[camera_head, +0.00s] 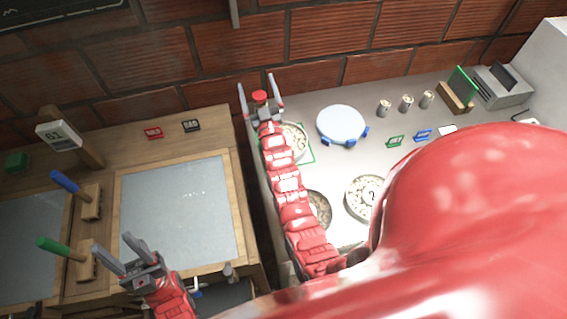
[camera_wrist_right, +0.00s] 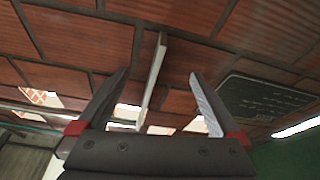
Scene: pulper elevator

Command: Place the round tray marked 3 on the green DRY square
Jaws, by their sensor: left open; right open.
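A round tray (camera_head: 297,137) with pale contents sits inside a green square outline (camera_head: 312,157) on the grey counter, partly hidden by my right arm; no number shows on it. A second round tray (camera_head: 320,208) lies nearer, also partly covered by that arm. A third round tray (camera_head: 362,188) shows a 2. I cannot see a 3 on any tray. My right gripper (camera_head: 256,80) is open and empty, raised beyond the trays near the wall; the right wrist view shows its fingers (camera_wrist_right: 159,73) apart. My left gripper (camera_head: 111,242) is open and empty over the wooden bench.
A blue-and-white round device (camera_head: 342,123) stands beside the green square. Small cans (camera_head: 406,103), green (camera_head: 395,141) and blue (camera_head: 423,135) signs and a grey machine (camera_head: 502,87) stand further right. The brick wall (camera_head: 240,45) is behind. My red body hides the counter's right front.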

